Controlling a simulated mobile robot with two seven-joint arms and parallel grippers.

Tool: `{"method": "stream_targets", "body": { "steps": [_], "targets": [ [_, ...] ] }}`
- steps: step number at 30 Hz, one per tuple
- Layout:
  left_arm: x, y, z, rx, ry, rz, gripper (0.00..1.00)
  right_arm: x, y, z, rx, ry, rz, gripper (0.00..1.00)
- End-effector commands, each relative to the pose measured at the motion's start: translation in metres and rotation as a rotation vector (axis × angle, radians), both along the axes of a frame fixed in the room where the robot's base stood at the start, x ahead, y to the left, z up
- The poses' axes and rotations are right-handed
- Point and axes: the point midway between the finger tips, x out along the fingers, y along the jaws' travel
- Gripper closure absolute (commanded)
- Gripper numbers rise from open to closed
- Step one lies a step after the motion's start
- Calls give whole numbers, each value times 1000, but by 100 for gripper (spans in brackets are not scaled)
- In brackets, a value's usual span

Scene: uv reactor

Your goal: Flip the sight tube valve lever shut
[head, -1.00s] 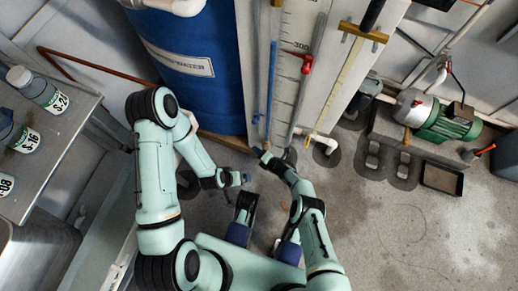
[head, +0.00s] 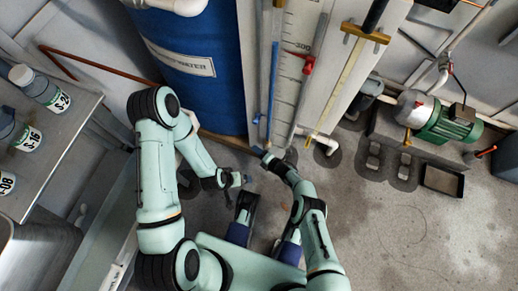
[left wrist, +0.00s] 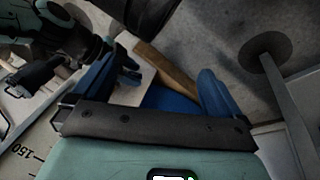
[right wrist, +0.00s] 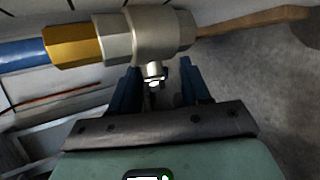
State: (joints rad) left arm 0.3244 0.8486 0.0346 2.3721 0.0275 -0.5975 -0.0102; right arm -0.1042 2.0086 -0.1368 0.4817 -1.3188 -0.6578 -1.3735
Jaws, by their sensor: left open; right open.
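A blue sight tube (head: 272,85) runs down a graduated white scale board (head: 290,90). My right gripper (head: 264,154) is near the tube's low end. In the right wrist view it is open (right wrist: 160,90), with a steel fitting (right wrist: 150,35) joined to a brass nut (right wrist: 72,46) just beyond its fingers. A short stem (right wrist: 154,73) points between them. My left gripper (head: 245,180) is open and empty in the left wrist view (left wrist: 165,85).
A blue drum (head: 205,95) stands left of the board. A green pump motor (head: 450,127) on a plinth is at the right. A bench with labelled bottles (head: 47,95) is at the left. Grey floor (head: 400,230) is clear at lower right.

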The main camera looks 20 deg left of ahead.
Motion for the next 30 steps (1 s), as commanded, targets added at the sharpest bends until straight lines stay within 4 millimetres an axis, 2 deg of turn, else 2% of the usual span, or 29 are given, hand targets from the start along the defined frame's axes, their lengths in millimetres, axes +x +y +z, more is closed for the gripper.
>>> {"method": "stream_targets", "body": {
  "steps": [5,18,24,30],
  "targets": [
    [-22,-13,23,-30,53,-26,0,-7,-17,15,-1,0,-3,53],
    [-99,-49,86,-129,260,-111,0,-38,-76,51,-2,1,-4,53],
    [-108,-51,98,-138,292,-118,0,-49,-97,61,-1,-1,-2,53],
    [-110,-51,99,-139,298,-119,0,-53,-102,62,0,-2,-1,53]
  ]
}}
